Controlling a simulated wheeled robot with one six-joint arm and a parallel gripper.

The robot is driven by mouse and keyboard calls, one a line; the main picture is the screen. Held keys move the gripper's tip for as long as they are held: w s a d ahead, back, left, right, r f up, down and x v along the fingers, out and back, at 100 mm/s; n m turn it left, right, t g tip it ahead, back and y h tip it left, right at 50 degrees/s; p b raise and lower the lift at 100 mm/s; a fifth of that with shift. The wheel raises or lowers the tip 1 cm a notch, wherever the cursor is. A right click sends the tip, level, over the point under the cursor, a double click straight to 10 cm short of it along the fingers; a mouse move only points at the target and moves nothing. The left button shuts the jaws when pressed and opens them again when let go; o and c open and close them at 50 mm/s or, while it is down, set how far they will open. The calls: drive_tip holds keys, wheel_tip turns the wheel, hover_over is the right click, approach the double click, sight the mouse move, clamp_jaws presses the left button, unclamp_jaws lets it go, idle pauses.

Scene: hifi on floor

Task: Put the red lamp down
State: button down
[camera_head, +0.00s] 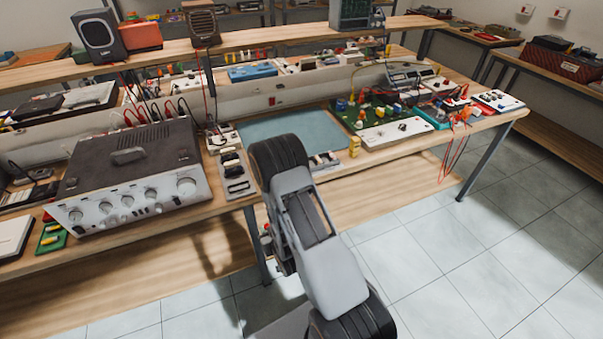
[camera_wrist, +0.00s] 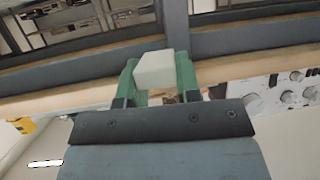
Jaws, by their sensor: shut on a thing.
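In the wrist view, my gripper (camera_wrist: 156,70) has two green fingers shut on a pale, block-like thing (camera_wrist: 154,72). A small reddish patch shows low between the fingers. I cannot tell whether the held thing is the red lamp, as no clear lamp shape shows. In the head view, my arm hangs in front of the bench's front edge and hides most of my gripper. A small red spot shows at the arm's left side, too small to name. The wooden bench (camera_head: 398,165) lies behind the arm.
A large grey amplifier (camera_head: 130,165) fills the bench left of my arm. A blue-green mat (camera_head: 295,138) lies bare behind the arm. Tiled floor is free at right.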

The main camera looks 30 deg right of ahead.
drive_tip(key=w+d+r+p, duration=0.1)
drive_tip(key=d+r, duration=0.3)
drive_tip(key=r, duration=0.5)
drive_tip(key=w+d+r+m+h, duration=0.1)
drive_tip(key=d+r, duration=0.3)
drive_tip(key=r, duration=0.4)
drive_tip(key=w+d+r+p, duration=0.15)
drive_tip(key=d+r, duration=0.25)
drive_tip(key=r, duration=0.5)
drive_tip(key=p, duration=0.2)
hover_over(318, 166)
drive_tip(key=f, duration=0.8)
drive_tip(key=shift+a+f, duration=0.25)
drive_tip(key=shift+f, duration=0.05)
wheel_tip(318, 166, down, 3)
drive_tip(key=shift+d+f+p, duration=0.15)
drive_tip(key=shift+p, duration=0.25)
drive_tip(key=shift+f, duration=0.1)
drive_tip(key=shift+f+b, duration=0.35)
drive_tip(key=shift+b, duration=0.15)
